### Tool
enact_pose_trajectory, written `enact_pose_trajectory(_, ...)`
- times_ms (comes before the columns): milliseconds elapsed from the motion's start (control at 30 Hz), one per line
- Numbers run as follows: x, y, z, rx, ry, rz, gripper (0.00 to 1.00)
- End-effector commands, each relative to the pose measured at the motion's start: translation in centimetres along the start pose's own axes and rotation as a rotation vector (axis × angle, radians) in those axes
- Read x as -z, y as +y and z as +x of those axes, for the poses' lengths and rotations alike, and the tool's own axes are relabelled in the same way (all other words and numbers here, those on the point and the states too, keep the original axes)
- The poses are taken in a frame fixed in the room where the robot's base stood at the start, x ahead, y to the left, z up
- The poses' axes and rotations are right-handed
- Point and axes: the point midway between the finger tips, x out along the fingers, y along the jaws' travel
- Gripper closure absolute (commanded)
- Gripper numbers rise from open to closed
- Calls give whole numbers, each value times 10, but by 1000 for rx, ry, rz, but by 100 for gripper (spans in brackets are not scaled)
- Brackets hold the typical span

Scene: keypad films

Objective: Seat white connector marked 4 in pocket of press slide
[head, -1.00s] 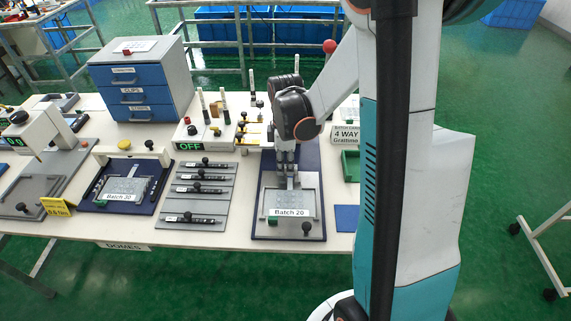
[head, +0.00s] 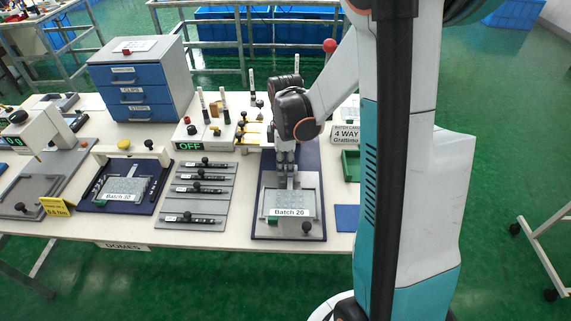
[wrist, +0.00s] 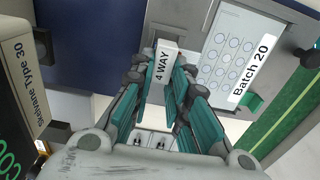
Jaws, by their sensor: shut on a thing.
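My gripper (head: 286,172) points down over the back edge of the grey plate of the Batch 20 press (head: 314,229). In the wrist view my gripper (wrist: 165,75) has its teal fingers shut on a white connector (wrist: 164,57) marked 4 WAY. The connector is at the fingertips, beside the grey plate (wrist: 196,38). In the head view the connector is mostly hidden by the fingers. I cannot make out the pocket, or whether the connector touches the plate.
A film sheet with round keys (wrist: 225,55) lies on the plate, labelled Batch 20. A black knob (head: 306,228) stands at its front. A green tray (head: 350,166) is to the right. A rack of strips (head: 208,178) and the Batch 30 fixture (head: 118,206) are to the left.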

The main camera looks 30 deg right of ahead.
Motion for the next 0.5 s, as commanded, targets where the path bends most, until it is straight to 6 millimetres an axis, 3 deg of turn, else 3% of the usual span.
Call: enact_pose_trajectory(500,0,0,13,0,0,0,96)
